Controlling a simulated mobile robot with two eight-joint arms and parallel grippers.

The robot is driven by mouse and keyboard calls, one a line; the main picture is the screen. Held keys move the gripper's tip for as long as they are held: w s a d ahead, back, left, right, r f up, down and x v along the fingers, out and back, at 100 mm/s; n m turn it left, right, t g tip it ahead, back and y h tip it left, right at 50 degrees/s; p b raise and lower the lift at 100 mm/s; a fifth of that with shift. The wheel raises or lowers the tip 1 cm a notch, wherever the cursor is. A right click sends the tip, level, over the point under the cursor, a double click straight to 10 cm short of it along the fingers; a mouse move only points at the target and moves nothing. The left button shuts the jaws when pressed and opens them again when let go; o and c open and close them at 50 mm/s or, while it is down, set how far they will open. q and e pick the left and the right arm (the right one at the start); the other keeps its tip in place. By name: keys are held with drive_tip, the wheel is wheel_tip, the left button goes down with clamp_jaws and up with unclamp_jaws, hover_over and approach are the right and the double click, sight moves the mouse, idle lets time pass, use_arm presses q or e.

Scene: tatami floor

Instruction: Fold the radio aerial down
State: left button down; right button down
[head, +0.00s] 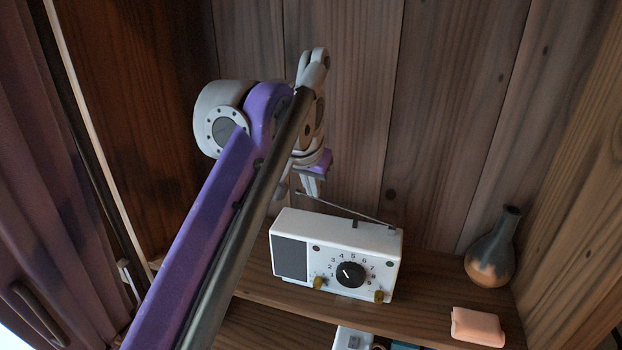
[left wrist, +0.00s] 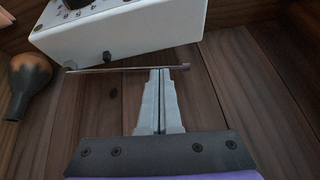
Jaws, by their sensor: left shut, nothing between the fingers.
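The white radio (head: 337,225) stands on the wooden shelf, with a grey speaker panel and a black dial. Its thin aerial (head: 350,212) is hinged at the right end of the top and slopes gently up to the left, its free tip above the radio's left part. My left gripper (head: 312,194) is shut and empty, pointing down by the aerial's free end. In the left wrist view the closed fingertips (left wrist: 159,72) meet the line of the aerial (left wrist: 110,70), near its tip; I cannot tell whether they touch. The radio (left wrist: 130,32) shows upside down there.
A dark vase (head: 490,258) stands right of the radio on the shelf (head: 425,290), with a pink block-like item (head: 477,326) in front. A plank wall is close behind. Several partly hidden objects lie below the shelf edge.

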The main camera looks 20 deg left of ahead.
use_arm(q)
drive_tip(key=shift+w+a+f, duration=0.15)
drive_tip(key=shift+w+f, duration=0.25)
drive_tip(key=shift+f, duration=0.2)
drive_tip(key=f, duration=0.2)
drive_tip(key=a+f, duration=0.1)
drive_tip(key=f, duration=0.1)
drive_tip(key=shift+a+b, duration=0.1)
drive_tip(key=shift+b, duration=0.3)
drive_tip(key=shift+r, duration=0.15)
